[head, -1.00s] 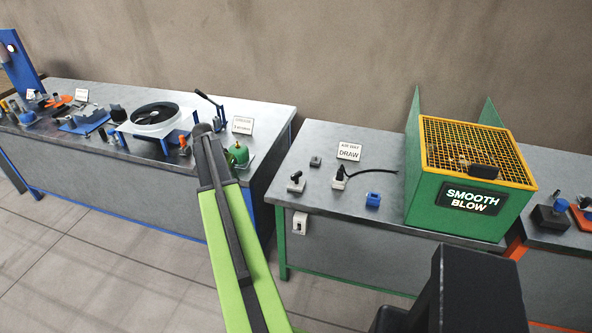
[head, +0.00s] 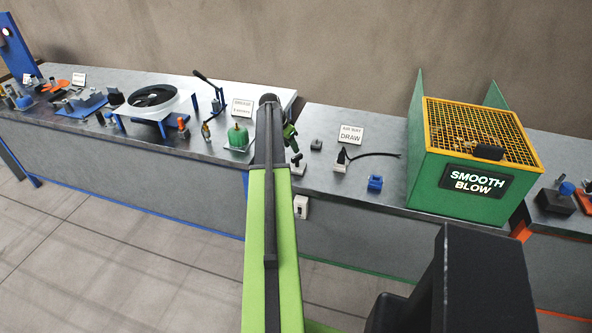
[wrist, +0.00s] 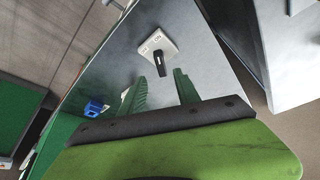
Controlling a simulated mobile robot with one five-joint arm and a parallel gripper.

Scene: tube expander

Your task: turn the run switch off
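A switch on a white plate (wrist: 158,47) with a dark lever (wrist: 158,64) is on the bench top in the wrist view. Small lettering beside the lever seems to read OFF and ON; which side the lever leans to I cannot tell. In the head view the switch (head: 297,169) is partly hidden by my arm. My gripper (wrist: 160,78) is open and empty, its two green fingers apart and pointing at the switch. The lever shows between and just beyond the fingertips; I see no contact. In the head view my gripper (head: 290,138) shows beside the arm's end.
A blue block (head: 375,183), a small dark block (head: 316,145) and a connector with a black cable (head: 342,160) are on the bench to the right. The green SMOOTH BLOW box (head: 440,180) stands farther right. A green part (head: 238,138) is on the left bench.

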